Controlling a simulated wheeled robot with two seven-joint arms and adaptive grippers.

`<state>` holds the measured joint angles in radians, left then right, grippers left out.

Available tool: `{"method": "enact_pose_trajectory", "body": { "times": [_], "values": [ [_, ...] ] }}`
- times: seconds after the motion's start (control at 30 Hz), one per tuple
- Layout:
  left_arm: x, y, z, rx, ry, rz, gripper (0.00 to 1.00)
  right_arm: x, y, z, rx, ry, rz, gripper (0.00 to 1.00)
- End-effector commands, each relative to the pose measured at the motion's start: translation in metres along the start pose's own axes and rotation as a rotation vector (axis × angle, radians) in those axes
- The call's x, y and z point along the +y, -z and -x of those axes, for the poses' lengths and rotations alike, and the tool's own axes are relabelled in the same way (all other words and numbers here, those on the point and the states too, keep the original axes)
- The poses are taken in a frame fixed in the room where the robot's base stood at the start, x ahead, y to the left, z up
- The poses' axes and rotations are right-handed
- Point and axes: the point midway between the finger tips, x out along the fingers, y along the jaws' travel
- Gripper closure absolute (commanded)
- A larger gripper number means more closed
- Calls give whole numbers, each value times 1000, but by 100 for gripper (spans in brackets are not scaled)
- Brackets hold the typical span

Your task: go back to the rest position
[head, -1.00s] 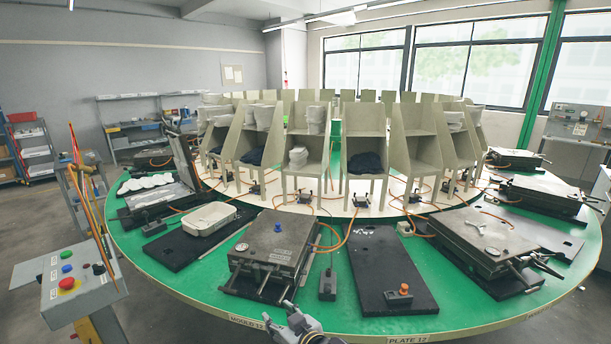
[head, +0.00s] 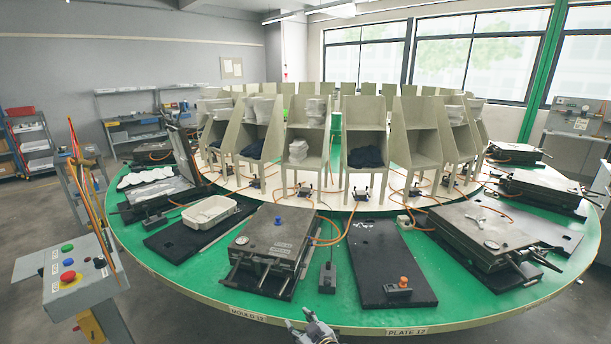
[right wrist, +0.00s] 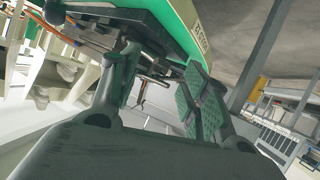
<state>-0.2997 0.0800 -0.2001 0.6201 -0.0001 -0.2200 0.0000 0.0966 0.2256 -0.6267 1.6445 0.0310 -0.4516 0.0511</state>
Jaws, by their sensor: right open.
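My right gripper (head: 306,326) shows at the bottom edge of the head view, just outside the front rim of the green carousel table (head: 350,318). Its jaws are open and empty. In the right wrist view the two fingers (right wrist: 160,85) stand apart with nothing between them, and the table's green edge (right wrist: 172,22) lies beyond them. The closed mould (head: 275,238) labelled as station 12 sits on the table ahead of the gripper, and they are apart. My left gripper is not in either view.
A control box (head: 75,278) with coloured buttons stands at the left, near the table rim. Another closed mould (head: 480,235) sits at the right. A cream tray (head: 209,212) rests on a black plate at the left. Seat-like racks (head: 367,150) ring the table's middle.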

Motion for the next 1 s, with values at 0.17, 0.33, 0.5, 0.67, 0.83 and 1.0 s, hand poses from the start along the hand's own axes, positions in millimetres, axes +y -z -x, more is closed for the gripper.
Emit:
{"method": "enact_pose_trajectory", "body": {
  "times": [0.17,0.33,0.5,0.67,0.83,1.0],
  "values": [
    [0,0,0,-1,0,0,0,26,-66,-15,-74,-39,-2,54],
    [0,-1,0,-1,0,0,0,44,-134,-20,-154,-71,-14,54],
    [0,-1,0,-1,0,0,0,57,-207,-15,-242,-99,-36,54],
    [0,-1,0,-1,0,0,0,63,-277,0,-330,-120,-64,54],
    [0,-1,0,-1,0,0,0,61,-348,22,-426,-137,-98,54],
    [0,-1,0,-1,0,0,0,52,-415,53,-523,-149,-139,54]
  ]
}}
